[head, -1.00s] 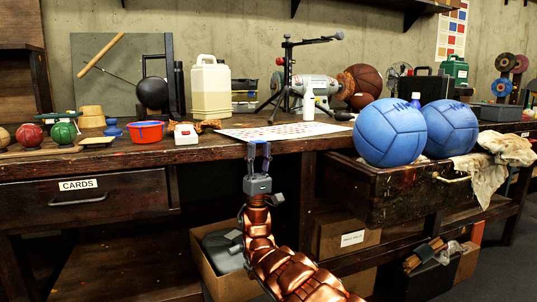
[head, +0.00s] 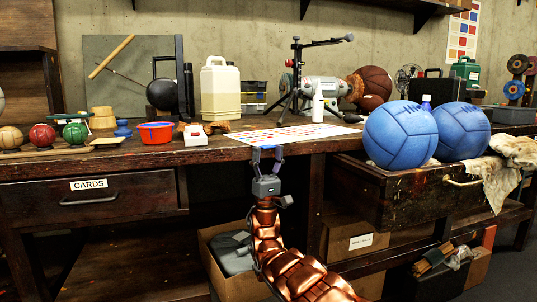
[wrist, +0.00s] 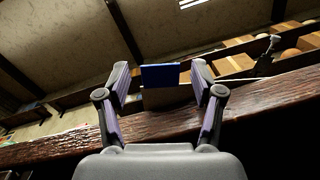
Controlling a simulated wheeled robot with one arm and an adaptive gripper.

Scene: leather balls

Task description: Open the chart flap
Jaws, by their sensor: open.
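A white chart sheet with small coloured squares (head: 300,134) lies flat on the bench top, its near edge close to the front edge of the bench. My gripper (head: 267,152) is open and empty, just in front of the bench edge and below the sheet's near left part. In the wrist view, my gripper's fingers (wrist: 160,85) stand apart on either side of a small dark blue flat piece (wrist: 160,72), which appears beyond the wooden edge. I cannot tell whether that piece belongs to the chart. No separate flap shows clearly in the head view.
The wooden bench edge (wrist: 265,97) crosses in front of my gripper. An open drawer (head: 395,195) with two blue balls (head: 401,135) juts out at right. A red-blue bowl (head: 156,133) and a white box (head: 197,136) stand left of the sheet.

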